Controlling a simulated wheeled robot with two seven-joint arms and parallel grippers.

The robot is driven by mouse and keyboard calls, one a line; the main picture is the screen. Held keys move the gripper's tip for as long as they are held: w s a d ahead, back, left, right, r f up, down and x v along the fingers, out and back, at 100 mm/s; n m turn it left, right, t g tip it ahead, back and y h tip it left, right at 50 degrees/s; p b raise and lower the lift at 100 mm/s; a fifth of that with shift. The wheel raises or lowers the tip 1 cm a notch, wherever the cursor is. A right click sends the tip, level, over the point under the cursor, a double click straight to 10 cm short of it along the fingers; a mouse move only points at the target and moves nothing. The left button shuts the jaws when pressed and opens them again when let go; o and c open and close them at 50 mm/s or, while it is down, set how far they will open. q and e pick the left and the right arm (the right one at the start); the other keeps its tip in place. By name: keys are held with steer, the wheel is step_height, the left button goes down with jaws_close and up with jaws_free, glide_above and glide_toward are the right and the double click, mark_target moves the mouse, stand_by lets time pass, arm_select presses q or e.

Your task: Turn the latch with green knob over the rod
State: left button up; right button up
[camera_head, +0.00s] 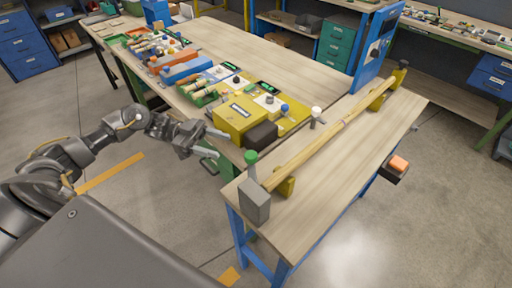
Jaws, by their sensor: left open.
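A long wooden rod (325,137) lies in yellow supports (285,186) along the bench at the right. At its near end stands a grey block (254,202). The latch with the green knob (251,156) stands upright there, its pale lever pointing up and not lying across the rod. A second latch with a white knob (316,113) stands upright beside the rod's middle. My left gripper (220,146) is open and empty, to the left of the green knob and apart from it. My right gripper is not in view.
A yellow box (240,113) and a dark brown block (262,136) sit close beyond my left gripper. A blue upright panel (376,45) stands at the rod's far end. The bench's near right is clear.

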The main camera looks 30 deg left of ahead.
mark_target(251, 154)
arm_select(q)
steer(key=d+p, duration=0.1)
steer(key=d, duration=0.2)
steer(key=d+p, duration=0.2)
steer(key=d, duration=0.1)
steer(key=d+p, duration=0.1)
steer(key=d, duration=0.2)
steer(key=shift+w+d+r+p, duration=0.2)
steer(key=shift+w+r+p, duration=0.1)
steer(key=shift+r, duration=0.05)
steer(key=shift+w+d+f, duration=0.1)
steer(key=shift+d+f, duration=0.1)
steer(key=shift+d, duration=0.45)
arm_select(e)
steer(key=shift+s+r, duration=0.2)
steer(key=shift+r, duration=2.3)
arm_select(q)
steer(key=shift+c, duration=0.3)
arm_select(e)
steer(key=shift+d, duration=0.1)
arm_select(q)
jaws_close()
